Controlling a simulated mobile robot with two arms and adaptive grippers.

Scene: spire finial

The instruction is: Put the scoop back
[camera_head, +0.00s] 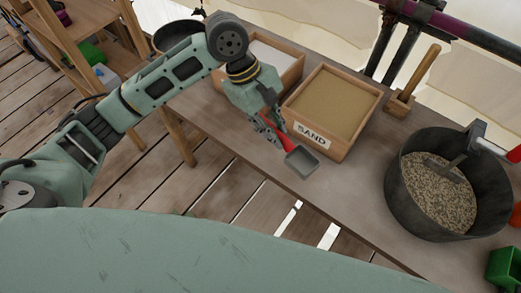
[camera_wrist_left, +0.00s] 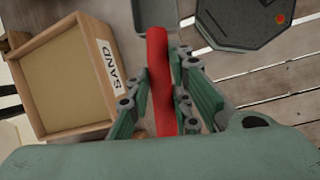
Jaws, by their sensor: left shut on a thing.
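The scoop has a red handle and a grey square pan (camera_head: 302,160). My left gripper (camera_head: 268,124) is shut on the red handle, which also shows between its fingers in the left wrist view (camera_wrist_left: 159,80). The pan is in front of the wooden sand box (camera_head: 312,146), near the table's front edge. The sand box is filled with level tan sand and has a SAND label on its front. I cannot tell whether the pan touches the table. My right gripper is not in view.
A second wooden box (camera_head: 288,80) with white contents stands left of the sand box, partly behind my arm. A black bucket of gravelly mix (camera_head: 405,200) stands at the right, with a tool in it. A wooden-handled tool (camera_head: 400,104) stands behind.

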